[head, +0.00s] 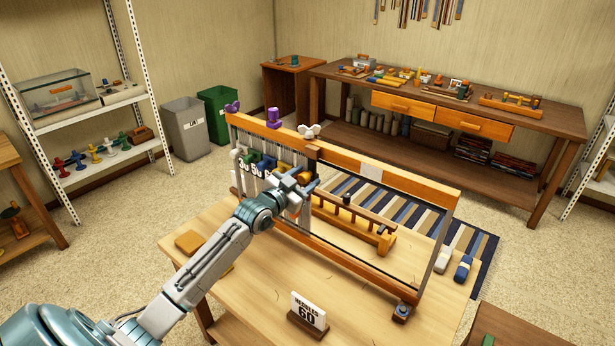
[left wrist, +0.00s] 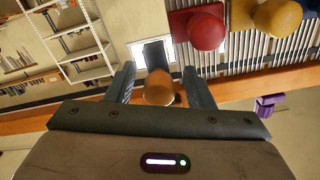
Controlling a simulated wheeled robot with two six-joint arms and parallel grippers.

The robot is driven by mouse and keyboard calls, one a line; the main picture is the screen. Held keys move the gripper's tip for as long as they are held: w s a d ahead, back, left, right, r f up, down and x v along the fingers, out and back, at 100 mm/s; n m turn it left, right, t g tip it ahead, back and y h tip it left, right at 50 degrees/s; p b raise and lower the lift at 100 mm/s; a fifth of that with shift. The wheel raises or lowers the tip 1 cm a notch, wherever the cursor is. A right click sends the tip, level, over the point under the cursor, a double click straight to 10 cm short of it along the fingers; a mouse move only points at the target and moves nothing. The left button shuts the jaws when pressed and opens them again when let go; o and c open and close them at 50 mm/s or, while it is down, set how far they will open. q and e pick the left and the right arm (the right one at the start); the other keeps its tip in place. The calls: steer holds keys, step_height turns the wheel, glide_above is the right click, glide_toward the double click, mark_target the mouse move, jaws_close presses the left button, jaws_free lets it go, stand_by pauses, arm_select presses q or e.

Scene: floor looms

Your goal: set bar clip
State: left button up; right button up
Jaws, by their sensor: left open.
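The loom (head: 400,180) stands on the wooden table with an orange-brown top bar. White and purple winged pieces (head: 309,130) and a purple piece (head: 273,118) sit along that bar. Several coloured round-headed pieces (head: 252,158) line the loom's left part. My left gripper (head: 297,190) is in front of them, open. In the left wrist view an orange-brown knob (left wrist: 159,88) on a dark body lies between its spread fingers (left wrist: 158,86); contact cannot be told. A red knob (left wrist: 207,32) and a yellow knob (left wrist: 277,17) are beside it. I cannot tell which piece is the bar clip.
A number card (head: 308,310) stands at the table's front. An orange rack (head: 350,228) lies behind the loom's lower bar. Blue and white blocks (head: 463,267) lie at the right edge. A yellow block (head: 189,242) lies at the left. Table front is mostly clear.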

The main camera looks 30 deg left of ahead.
arm_select(q)
steer(key=shift+w+d, duration=0.1)
steer(key=shift+w, duration=0.7)
arm_select(e)
steer(key=shift+d, duration=0.2)
arm_select(q)
steer(key=shift+c, duration=0.2)
arm_select(e)
steer(key=shift+d+r, duration=0.1)
steer(key=shift+d, duration=0.05)
arm_select(q)
jaws_close()
steer(key=shift+r, duration=0.1)
